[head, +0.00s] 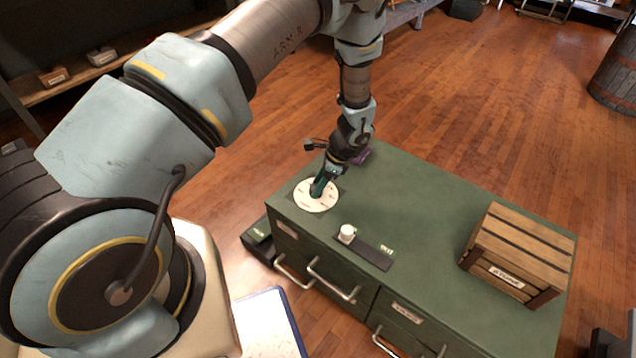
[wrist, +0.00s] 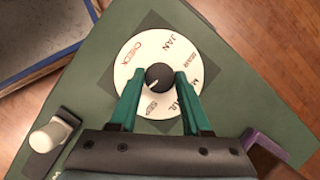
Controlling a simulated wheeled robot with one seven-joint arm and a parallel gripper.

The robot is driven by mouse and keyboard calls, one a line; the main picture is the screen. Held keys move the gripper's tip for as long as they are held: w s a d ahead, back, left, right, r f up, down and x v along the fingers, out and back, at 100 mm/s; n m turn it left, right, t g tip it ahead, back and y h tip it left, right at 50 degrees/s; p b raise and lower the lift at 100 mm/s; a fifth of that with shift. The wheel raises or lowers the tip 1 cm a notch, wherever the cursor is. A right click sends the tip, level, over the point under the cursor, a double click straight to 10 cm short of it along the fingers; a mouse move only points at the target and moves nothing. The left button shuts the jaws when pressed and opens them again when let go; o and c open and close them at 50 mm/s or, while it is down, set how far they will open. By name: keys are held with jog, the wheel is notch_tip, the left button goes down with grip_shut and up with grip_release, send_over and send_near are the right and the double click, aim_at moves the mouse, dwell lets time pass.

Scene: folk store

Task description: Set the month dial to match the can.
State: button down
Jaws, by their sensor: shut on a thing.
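The month dial (head: 316,195) is a white disc on the green cabinet top. In the wrist view the dial (wrist: 131,67) shows CHECK, JAN and SEP, with other words partly covered by my fingers. Its dark round knob (wrist: 159,77) has a light pointer mark that seems to aim to the lower left, between CHECK and SEP. My gripper (wrist: 160,80) has its two green fingers on either side of the knob, shut on it; it also shows over the dial in the head view (head: 318,187).
A wooden crate (head: 518,252) stands at the right of the green cabinet (head: 420,225). A purple object (wrist: 266,152) lies close to my gripper. The middle of the top is clear.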

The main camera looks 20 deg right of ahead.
jog(key=shift+m+t, duration=0.4)
jog(key=shift+m, duration=0.7)
jog(key=shift+c, duration=1.8)
grip_release()
jog(key=v, duration=1)
jog(key=shift+s+r+p, duration=0.15)
jog(key=shift+r+p, duration=0.25)
jog(key=shift+r, duration=0.05)
jog(key=shift+a+h, duration=0.15)
jog(key=shift+h, duration=0.15)
